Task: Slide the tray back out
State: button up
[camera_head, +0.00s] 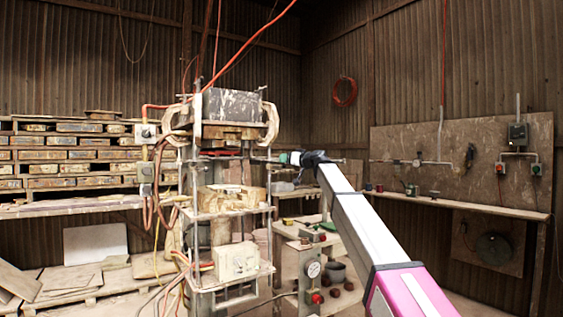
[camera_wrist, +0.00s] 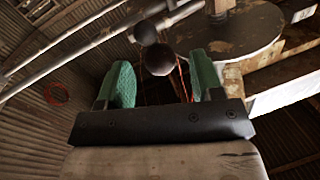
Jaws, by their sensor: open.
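The tile press (camera_head: 232,105) stands left of centre in the head view, a metal frame with a heavy block on top. A worn wooden piece (camera_head: 228,198) lies on its middle shelf; I cannot tell if this is the tray. My gripper (camera_head: 284,158) is at the right side of the press, level with a thin horizontal bar. In the wrist view, my gripper (camera_wrist: 160,70) has its green fingers apart. A dark round knob (camera_wrist: 158,60) appears between them, with a gap on each side. A second ball (camera_wrist: 145,32) is just behind it.
Pale rods (camera_wrist: 85,42) cross the upper left of the wrist view, and a worn round plate (camera_wrist: 230,35) is at upper right. A control box with a gauge (camera_head: 313,270) stands right of the press. A wall bench (camera_head: 460,204) runs along the right.

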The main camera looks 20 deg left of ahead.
jog(key=x, duration=0.4)
jog(key=shift+w+a, duration=0.25)
grip_shut()
jog(key=w+d, duration=1.3)
jog(key=w, duration=0.3)
jog(key=w+d, duration=1.4)
jog(key=w, duration=0.2)
jog(key=shift+d, duration=0.3)
jog(key=shift+w, duration=0.15)
grip_release()
jog(key=shift+d, duration=0.15)
jog(key=v, duration=1)
jog(key=shift+s+d, duration=0.25)
